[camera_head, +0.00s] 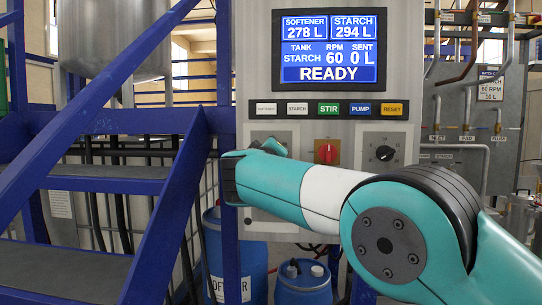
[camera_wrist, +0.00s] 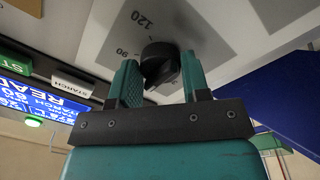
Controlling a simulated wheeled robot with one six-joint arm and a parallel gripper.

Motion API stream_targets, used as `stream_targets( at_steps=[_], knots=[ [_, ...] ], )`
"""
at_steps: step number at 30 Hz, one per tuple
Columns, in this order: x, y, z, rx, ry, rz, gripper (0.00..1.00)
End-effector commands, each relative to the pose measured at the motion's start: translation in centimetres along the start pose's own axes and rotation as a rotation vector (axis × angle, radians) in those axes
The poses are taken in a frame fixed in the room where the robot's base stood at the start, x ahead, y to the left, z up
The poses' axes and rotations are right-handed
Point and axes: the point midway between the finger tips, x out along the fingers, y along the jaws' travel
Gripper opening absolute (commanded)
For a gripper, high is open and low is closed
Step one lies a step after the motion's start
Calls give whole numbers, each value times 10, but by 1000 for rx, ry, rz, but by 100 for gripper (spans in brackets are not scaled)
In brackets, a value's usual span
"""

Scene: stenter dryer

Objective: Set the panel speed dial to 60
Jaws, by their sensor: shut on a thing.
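The speed dial (camera_wrist: 160,60) is a black knob on a light plate of the panel. In the wrist view the scale marks 120 and 90 show beside it. My gripper (camera_wrist: 160,72) has its two teal fingers on either side of the knob and is shut on it. In the head view my arm hides this dial, and only a teal bit of my gripper shows above the arm. The panel screen (camera_head: 329,50) reads RPM 60, tank STARCH, sent 0 L and READY. The dial's pointer is not clear.
A row of buttons (camera_head: 329,109) runs under the screen. A red switch (camera_head: 327,152) and another black dial (camera_head: 384,153) are right of my gripper. Blue stairs (camera_head: 100,185) stand at the left. Blue drums (camera_head: 303,283) stand below the panel.

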Motion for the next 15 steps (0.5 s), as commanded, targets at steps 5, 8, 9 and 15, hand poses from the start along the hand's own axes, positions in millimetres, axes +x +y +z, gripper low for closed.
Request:
stream_targets(
  at_steps=[5, 8, 9, 15],
  knots=[
    [0, -1, 1, -2, -2, 0, 54],
    [0, -1, 1, -2, -2, 0, 68],
    [0, 0, 1, -2, -1, 0, 68],
    [-1, 0, 0, -2, 0, 0, 68]
  ],
)
